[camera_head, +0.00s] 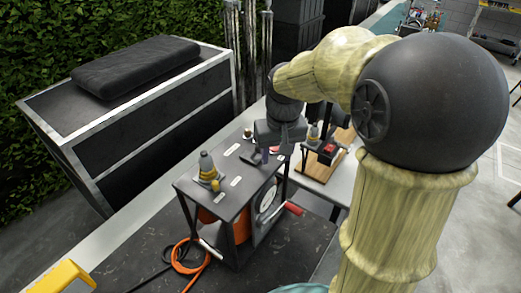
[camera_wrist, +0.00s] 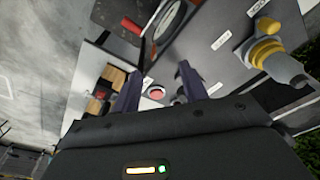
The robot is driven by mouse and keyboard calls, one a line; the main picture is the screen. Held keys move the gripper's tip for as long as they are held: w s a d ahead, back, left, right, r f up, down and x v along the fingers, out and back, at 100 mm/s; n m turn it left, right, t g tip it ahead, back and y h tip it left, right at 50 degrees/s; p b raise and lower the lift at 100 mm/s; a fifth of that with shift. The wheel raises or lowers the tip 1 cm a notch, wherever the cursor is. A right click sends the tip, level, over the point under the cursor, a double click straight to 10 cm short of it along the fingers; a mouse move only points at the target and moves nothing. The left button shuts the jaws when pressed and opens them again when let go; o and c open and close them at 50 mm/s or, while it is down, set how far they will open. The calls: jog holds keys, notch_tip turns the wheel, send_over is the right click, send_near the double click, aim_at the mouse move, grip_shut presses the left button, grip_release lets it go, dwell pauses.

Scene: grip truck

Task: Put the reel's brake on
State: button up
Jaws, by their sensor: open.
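The cable reel's dark box frame (camera_head: 225,188) stands on the bench, with an orange drum (camera_head: 242,228) inside and a red crank handle (camera_head: 292,208) on its side. A round red knob (camera_wrist: 156,92) on its top panel (camera_wrist: 205,65) shows between my fingers in the wrist view. I cannot read the panel labels or tell for sure which control is the brake. My gripper (camera_wrist: 160,72) is open and empty, pointing down over the panel. In the head view my gripper (camera_head: 266,155) hides part of the panel's far end.
A grey and yellow connector (camera_head: 208,168) stands on the panel's near left, also large in the wrist view (camera_wrist: 272,50). Orange cable (camera_head: 183,262) lies in front of the reel. A wooden block with a red part (camera_head: 320,165) sits behind right. A dark case (camera_head: 140,110) stands left.

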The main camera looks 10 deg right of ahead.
jog(key=w+a+r, duration=0.1)
jog(key=w+r, duration=0.3)
jog(key=r, duration=0.2)
notch_tip(320, 180, up, 8)
jog(key=n+g+b, duration=0.1)
jog(key=g+b, duration=0.1)
send_over(256, 153)
jog(key=d, duration=0.3)
jog(key=shift+r+y, duration=0.1)
jog(key=shift+y, duration=0.3)
jog(key=f, duration=0.5)
jog(key=a+f+p, duration=0.1)
jog(key=f, duration=0.5)
jog(key=a+f, duration=0.1)
jog(key=f, duration=0.5)
jog(key=shift+s+f, duration=0.2)
jog(key=shift+c, duration=0.2)
grip_shut()
